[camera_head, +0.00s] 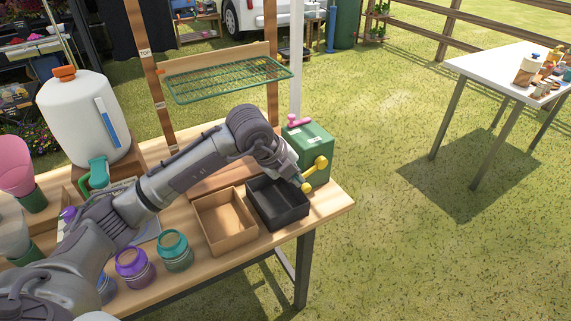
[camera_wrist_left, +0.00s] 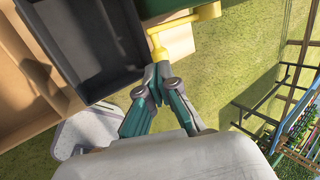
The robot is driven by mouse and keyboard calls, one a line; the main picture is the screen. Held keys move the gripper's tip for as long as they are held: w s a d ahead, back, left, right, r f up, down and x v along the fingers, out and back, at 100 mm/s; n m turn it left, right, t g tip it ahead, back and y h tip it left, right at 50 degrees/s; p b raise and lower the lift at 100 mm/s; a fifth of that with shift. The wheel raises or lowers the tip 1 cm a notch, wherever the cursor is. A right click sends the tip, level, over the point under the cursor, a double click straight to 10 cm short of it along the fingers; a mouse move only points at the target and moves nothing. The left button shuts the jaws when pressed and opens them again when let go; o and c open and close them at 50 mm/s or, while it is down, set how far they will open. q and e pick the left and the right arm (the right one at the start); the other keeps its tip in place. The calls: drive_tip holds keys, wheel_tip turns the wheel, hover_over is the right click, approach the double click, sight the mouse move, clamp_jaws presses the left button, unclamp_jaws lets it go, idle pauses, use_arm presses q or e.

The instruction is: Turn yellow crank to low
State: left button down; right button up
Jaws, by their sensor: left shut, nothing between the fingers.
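The yellow crank (camera_head: 315,172) sticks out from the front of a green box (camera_head: 306,145) near the right end of the wooden table. Its arm slants between a round upper knob and a lower handle end. My left gripper (camera_head: 301,186) is at the crank's lower end, shut and empty. In the left wrist view the crank (camera_wrist_left: 160,38) reaches down toward the shut fingertips (camera_wrist_left: 158,70). It is hard to tell whether they touch. A pink handle (camera_head: 298,120) is on top of the box. Level markings are not readable. My right gripper is not in view.
A black tray (camera_head: 304,209) and a wooden tray (camera_head: 207,235) stand just left of the box. A green wire shelf (camera_head: 228,82) hangs above. Purple (camera_head: 136,276) and teal (camera_head: 176,262) jars and a white tank (camera_head: 62,120) stand farther left.

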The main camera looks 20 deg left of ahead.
sight(303, 191)
use_arm(q)
drive_tip(key=shift+x, duration=1.65)
drive_tip(key=shift+f, duration=0.3)
drive_tip(key=shift+d+f+b, duration=0.1)
drive_tip(key=shift+f+b, duration=0.85)
drive_tip(key=shift+b, duration=0.15)
drive_tip(key=shift+w+r, duration=0.1)
drive_tip(key=shift+r, duration=0.1)
